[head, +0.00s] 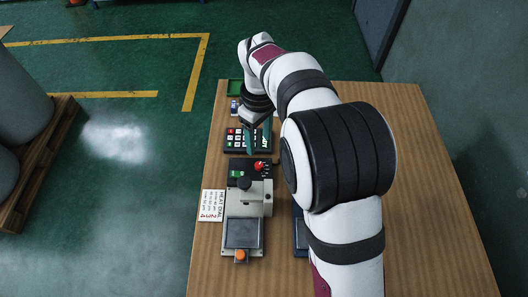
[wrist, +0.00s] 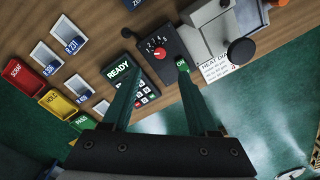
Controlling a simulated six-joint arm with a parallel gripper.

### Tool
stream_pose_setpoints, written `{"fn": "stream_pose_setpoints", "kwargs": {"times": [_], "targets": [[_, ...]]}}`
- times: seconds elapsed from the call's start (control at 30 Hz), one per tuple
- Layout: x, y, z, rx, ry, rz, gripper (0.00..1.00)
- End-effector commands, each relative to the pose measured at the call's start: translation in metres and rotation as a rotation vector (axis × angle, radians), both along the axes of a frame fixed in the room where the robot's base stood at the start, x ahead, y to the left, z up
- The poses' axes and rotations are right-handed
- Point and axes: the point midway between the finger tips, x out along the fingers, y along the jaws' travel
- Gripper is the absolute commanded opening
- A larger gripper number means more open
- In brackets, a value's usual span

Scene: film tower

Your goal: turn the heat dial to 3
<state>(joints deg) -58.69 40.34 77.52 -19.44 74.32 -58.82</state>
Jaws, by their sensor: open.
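The red heat dial (wrist: 160,54) sits on a black panel, with small white numbers arched beside it in the wrist view. Its pointer setting is too small to read. A green ON switch (wrist: 182,65) is beside the dial. My gripper (wrist: 157,77) is open and empty, its two green fingers apart. In the wrist view the dial appears just beyond the gap between the fingertips. In the head view my gripper (head: 258,148) hangs over the keypad, behind the dial, not touching it.
A keypad with a READY display (wrist: 118,70) lies beside the dial panel. A white HEAT DIAL card (head: 211,205) lies left of the machine, whose black knob (head: 244,183) stands up near the dial. Red, yellow and green trays (wrist: 52,104) line the table edge. The table's right side is clear.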

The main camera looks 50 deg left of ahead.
Motion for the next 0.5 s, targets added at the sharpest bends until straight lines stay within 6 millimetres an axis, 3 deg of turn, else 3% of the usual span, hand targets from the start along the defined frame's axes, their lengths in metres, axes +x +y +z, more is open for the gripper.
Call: {"fn": "stream_pose_setpoints", "kwargs": {"times": [0.2,0.33,0.5], "targets": [[-0.002,-0.001,-0.064,-0.002,0.003,-0.002,0.59],[-0.002,-0.001,-0.088,-0.001,0.001,-0.001,0.59],[-0.003,-0.001,-0.102,0.001,0.0,-0.003,0.59]]}}
